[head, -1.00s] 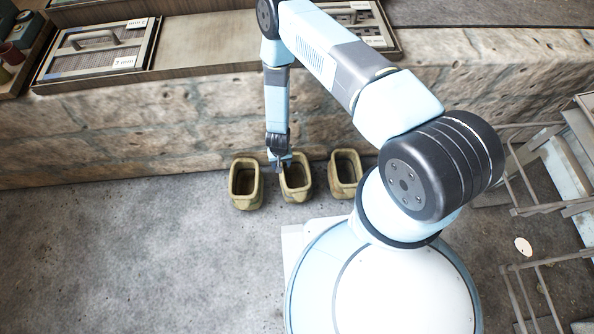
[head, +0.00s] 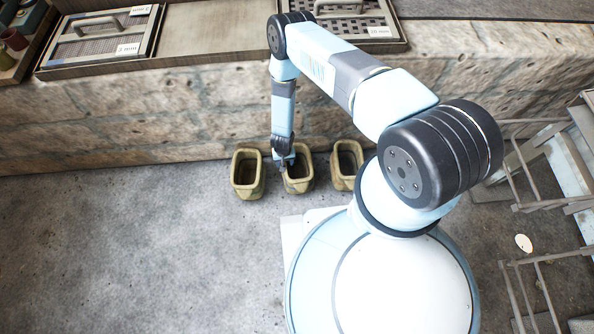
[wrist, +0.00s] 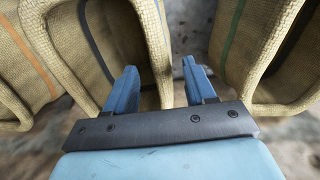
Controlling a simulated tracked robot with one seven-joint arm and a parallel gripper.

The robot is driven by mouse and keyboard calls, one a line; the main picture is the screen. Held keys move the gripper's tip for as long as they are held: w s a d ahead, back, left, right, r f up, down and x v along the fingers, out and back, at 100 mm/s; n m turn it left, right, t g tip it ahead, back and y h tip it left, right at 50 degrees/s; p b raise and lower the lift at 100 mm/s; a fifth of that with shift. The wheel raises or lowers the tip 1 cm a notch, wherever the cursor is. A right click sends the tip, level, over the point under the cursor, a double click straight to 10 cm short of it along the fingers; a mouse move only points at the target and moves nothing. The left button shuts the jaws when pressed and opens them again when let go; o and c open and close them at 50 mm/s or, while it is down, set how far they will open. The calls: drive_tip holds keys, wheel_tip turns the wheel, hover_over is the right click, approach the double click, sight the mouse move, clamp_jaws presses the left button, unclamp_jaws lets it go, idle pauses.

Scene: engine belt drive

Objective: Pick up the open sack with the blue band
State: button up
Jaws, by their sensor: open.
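Three open woven sacks stand in a row on the floor by the stone wall. In the wrist view the middle sack (wrist: 88,75) has a dark, bluish-looking band inside. The sack to its left (wrist: 22,62) has an orange band and the one to its right (wrist: 270,50) a green band. My gripper (head: 284,163) is at the left rim of the middle sack (head: 300,186) in the head view. In the wrist view my gripper (wrist: 160,88) is open, with one rim wall of the middle sack between its fingers. Whether either finger touches the wall is unclear.
The left sack (head: 247,190) and right sack (head: 346,182) stand close on either side, with narrow gaps. The stone wall (head: 150,130) rises just behind, with trays (head: 100,35) on top. Metal frames (head: 540,165) stand at the right. The floor (head: 130,250) at the left is clear.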

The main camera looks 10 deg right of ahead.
wheel_tip(320, 180, down, 4)
drive_tip(key=shift+w+f, duration=0.1)
drive_tip(key=shift+c, duration=0.2)
clamp_jaws()
idle(0.5)
